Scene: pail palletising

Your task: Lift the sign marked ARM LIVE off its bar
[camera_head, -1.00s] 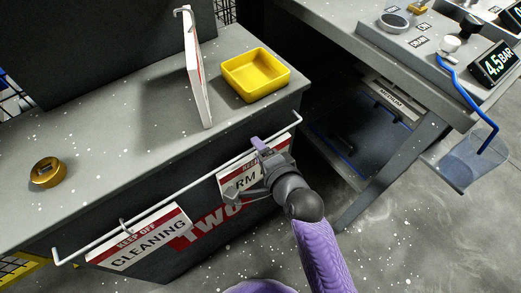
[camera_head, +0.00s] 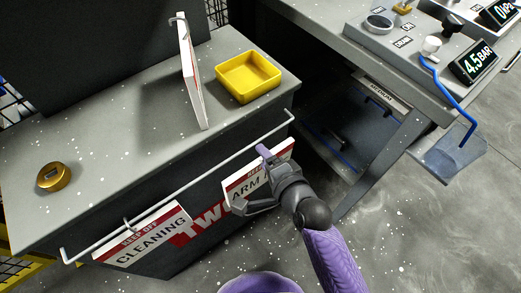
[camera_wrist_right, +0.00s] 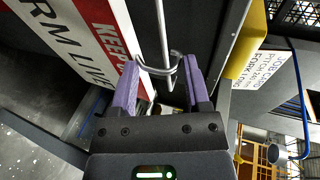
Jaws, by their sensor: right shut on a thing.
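The ARM LIVE sign (camera_head: 240,188), white with a red top band, is at the front of the grey cabinet, just below the white bar (camera_head: 180,182). My right gripper (camera_head: 268,160) covers part of it and is shut on it. In the right wrist view, the sign (camera_wrist_right: 75,40) is at the left, with its metal hook (camera_wrist_right: 160,70) between the purple fingers of my right gripper (camera_wrist_right: 160,85). The bar (camera_wrist_right: 162,25) shows just beyond the hook. I cannot tell whether the hook still touches the bar. My left gripper is not in view.
A CLEANING sign (camera_head: 145,240) hangs on the bar's left part. On the cabinet top (camera_head: 110,125) are another upright sign (camera_head: 190,75), a yellow tray (camera_head: 248,80) and a brass piece (camera_head: 54,176). A bench (camera_head: 345,45) with gauges and a blue hose (camera_head: 450,95) stands right.

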